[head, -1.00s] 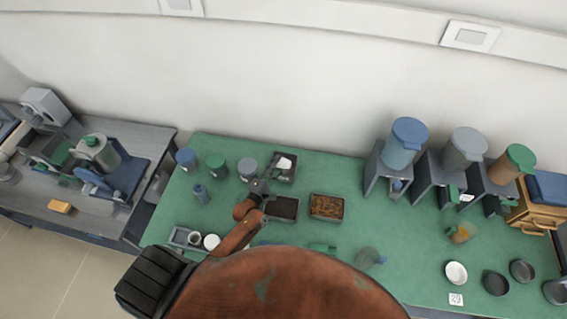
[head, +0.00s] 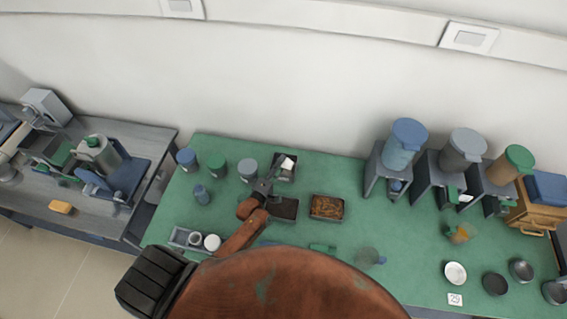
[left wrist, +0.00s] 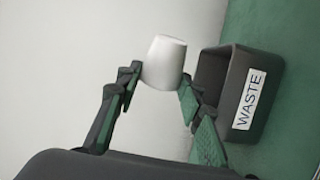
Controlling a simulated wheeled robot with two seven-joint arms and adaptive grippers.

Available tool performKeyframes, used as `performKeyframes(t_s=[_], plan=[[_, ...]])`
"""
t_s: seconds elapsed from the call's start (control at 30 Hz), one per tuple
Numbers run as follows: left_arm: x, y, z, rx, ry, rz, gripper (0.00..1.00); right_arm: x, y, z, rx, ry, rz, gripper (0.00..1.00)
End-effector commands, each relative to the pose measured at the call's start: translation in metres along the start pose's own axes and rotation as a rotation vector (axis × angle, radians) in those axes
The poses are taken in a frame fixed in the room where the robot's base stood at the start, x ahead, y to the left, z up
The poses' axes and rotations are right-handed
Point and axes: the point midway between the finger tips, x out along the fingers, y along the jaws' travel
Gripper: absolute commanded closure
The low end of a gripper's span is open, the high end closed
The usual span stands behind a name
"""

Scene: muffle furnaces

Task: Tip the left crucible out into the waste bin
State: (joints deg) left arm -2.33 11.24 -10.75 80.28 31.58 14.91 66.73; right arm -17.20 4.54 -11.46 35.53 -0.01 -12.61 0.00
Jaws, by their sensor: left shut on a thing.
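My left gripper (head: 274,172) is shut on a white crucible (left wrist: 163,62), held between its two fingertips (left wrist: 160,82) in the left wrist view. The crucible also shows as a small white shape in the head view (head: 288,164). It is over the waste bin (head: 292,175), a dark grey open box. The left wrist view shows the bin (left wrist: 210,75) with its WASTE label, close beside the crucible and apart from it. My right gripper is not in view.
A dark-filled tray (head: 284,209) and a brown-filled tray (head: 327,207) lie in front of the bin. Lidded jars (head: 247,168) stand to its left. A grey tray (head: 180,237) with white items is at front left. Hoppers (head: 405,145) stand at right.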

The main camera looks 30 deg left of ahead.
Motion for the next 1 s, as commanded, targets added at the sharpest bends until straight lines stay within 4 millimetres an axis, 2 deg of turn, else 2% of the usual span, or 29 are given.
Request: performKeyframes(t_s=[0.27,0.5,0.83,1.0], plan=[[0.000,-0.001,0.001,0.028,0.000,0.000,0.91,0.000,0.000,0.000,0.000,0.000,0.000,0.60],[0.000,-0.001,0.007,0.317,0.000,-0.001,0.91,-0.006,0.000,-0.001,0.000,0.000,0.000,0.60],[0.000,-0.002,0.009,0.377,0.000,0.000,0.91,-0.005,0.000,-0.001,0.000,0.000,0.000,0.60],[0.000,-0.004,0.013,0.593,0.000,0.000,0.91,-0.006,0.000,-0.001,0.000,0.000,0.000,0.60]])
